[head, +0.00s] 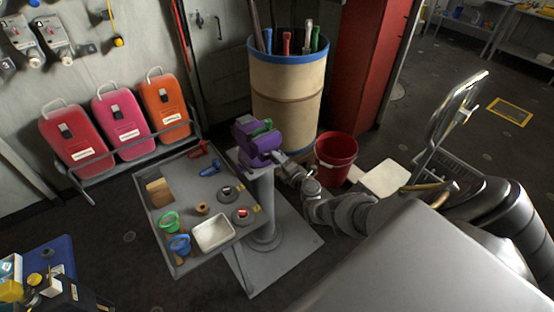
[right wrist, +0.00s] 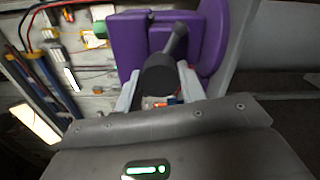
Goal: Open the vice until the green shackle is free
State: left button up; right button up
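The purple vice (head: 258,142) stands on a grey pedestal in the middle of the head view. It also fills the top of the right wrist view (right wrist: 128,45). The green shackle (head: 262,128) sits at the top of the vice, partly hidden by the jaws. A green bit shows at the vice's left edge in the right wrist view. My right gripper (right wrist: 160,88) is at the vice's screw end. Its fingers lie on both sides of the dark screw hub (right wrist: 160,75); contact is unclear. The handle bar (right wrist: 176,38) slants up right. My left gripper is not in view.
A grey tray table (head: 158,222) left of the vice holds cups, a white dish and small tools. A tan drum (head: 288,100) stands behind, with a red bucket (head: 336,158) beside it. A hand truck (head: 445,130) stands at right.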

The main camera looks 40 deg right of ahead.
jog(key=c, duration=0.6)
jog(key=n, duration=1.4)
jog(key=shift+s+a+n, duration=0.1)
jog(key=shift+n, duration=0.3)
jog(key=n, duration=1.5)
jog(key=shift+s+f+b, duration=0.1)
jog(key=shift+s+b, duration=0.1)
jog(key=shift+b, duration=0.1)
